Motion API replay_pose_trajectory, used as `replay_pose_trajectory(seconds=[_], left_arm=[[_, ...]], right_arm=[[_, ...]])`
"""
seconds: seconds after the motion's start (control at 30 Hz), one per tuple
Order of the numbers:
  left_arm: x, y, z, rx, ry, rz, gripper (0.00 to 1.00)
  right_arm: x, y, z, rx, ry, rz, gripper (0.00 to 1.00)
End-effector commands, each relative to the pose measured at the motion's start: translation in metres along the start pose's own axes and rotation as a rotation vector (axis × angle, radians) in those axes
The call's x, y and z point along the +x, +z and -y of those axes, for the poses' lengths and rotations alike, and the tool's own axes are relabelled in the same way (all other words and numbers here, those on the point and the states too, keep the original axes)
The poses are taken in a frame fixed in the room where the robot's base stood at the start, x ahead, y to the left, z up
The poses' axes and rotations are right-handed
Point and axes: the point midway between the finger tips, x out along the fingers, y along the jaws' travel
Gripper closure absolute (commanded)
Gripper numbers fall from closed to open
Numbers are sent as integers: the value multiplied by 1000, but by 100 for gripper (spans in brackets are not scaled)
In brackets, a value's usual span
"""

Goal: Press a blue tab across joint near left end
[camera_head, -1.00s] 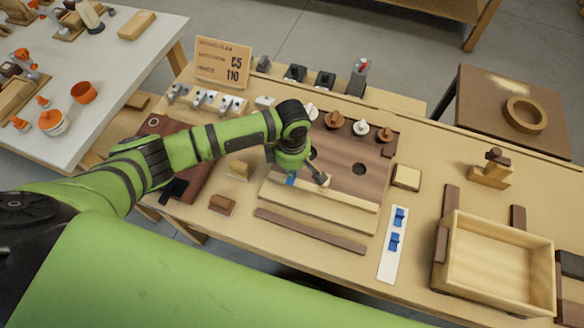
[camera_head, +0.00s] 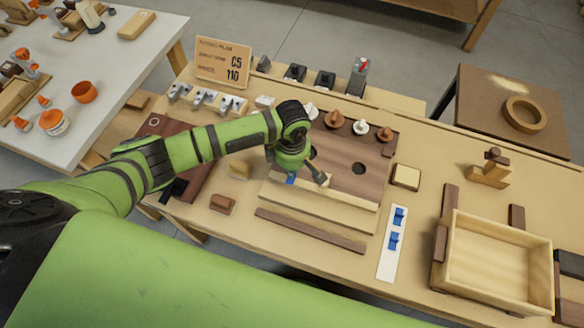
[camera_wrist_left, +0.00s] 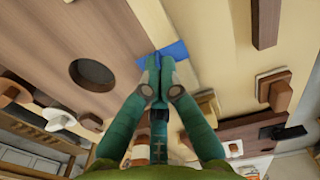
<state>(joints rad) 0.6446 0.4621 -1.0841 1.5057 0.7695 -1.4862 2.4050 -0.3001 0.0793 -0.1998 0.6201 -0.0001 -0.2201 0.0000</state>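A blue tab (camera_wrist_left: 176,50) lies flat under my left fingertips in the left wrist view, across the seam between the dark brown board (camera_wrist_left: 110,30) and the pale wooden strip (camera_wrist_left: 205,55). In the head view only a bit of this blue tab (camera_head: 291,179) shows below my wrist, near the left end of the seam. My left gripper (camera_wrist_left: 157,62) has its fingers together, with the tips at the tab's surface. The fingers cover the tab's middle. Two more blue tabs, an upper one (camera_head: 398,216) and a lower one (camera_head: 394,241), sit on a white strip (camera_head: 388,268). My right gripper is not in view.
A loose dark bar (camera_head: 310,231) lies in front of the board. A small brown block (camera_head: 222,204) stands to the left. Several knobs stand along the board's back edge. An open wooden box (camera_head: 495,290) is at the right. A sign (camera_head: 222,62) stands at the back.

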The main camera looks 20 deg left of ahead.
Motion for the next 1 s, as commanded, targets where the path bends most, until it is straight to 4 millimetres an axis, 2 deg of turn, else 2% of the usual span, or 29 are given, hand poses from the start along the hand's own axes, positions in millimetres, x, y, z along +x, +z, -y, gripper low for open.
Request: replay_pose_trajectory(seconds=[0.03, 1.0], left_arm=[[4, 0, 5, 2, -12, -2, 100], [3, 0, 5, 1, -13, -3, 100]], right_arm=[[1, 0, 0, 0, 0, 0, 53], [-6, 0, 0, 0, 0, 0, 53]])
